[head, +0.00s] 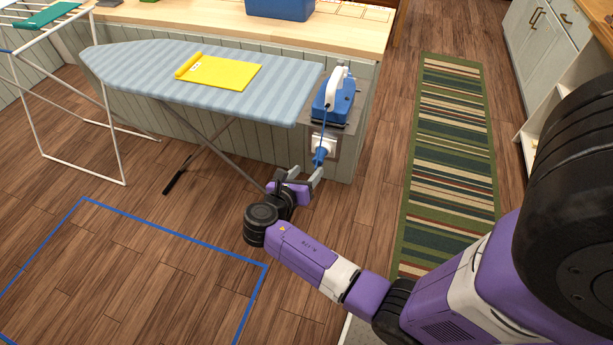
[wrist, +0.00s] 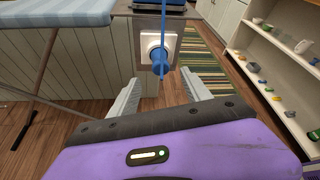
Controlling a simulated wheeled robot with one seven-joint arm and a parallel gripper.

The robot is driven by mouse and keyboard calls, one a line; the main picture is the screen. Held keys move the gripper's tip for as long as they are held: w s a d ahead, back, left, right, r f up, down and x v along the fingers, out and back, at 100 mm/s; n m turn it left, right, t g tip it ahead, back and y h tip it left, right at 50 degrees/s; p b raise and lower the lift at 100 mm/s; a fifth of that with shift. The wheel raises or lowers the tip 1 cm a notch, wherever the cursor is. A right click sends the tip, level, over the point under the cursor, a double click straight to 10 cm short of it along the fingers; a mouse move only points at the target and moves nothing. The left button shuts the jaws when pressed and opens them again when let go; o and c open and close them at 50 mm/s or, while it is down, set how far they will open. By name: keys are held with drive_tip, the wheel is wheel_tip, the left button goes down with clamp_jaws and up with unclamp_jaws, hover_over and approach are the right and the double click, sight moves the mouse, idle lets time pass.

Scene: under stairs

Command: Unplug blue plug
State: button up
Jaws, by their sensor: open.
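The blue plug (head: 319,157) sits in a white wall socket (head: 325,143) on the end of the panelled counter, below the iron. In the wrist view the blue plug (wrist: 159,62) stands out from the white socket (wrist: 151,44), with a blue cord rising from it. My gripper (head: 309,177) is just below and in front of the plug in the head view. In the wrist view my gripper (wrist: 162,88) is open, its two pale fingers apart, one on each side below the plug. I see nothing between the fingers, and the plug appears beyond their tips.
A striped rug (head: 450,150) lies to the right. Open shelves (wrist: 270,75) with small items stand at right. A white drying rack (head: 65,100) stands at left.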

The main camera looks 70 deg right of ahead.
sight(317, 162)
drive_tip(key=shift+x, duration=3.95)
clamp_jaws()
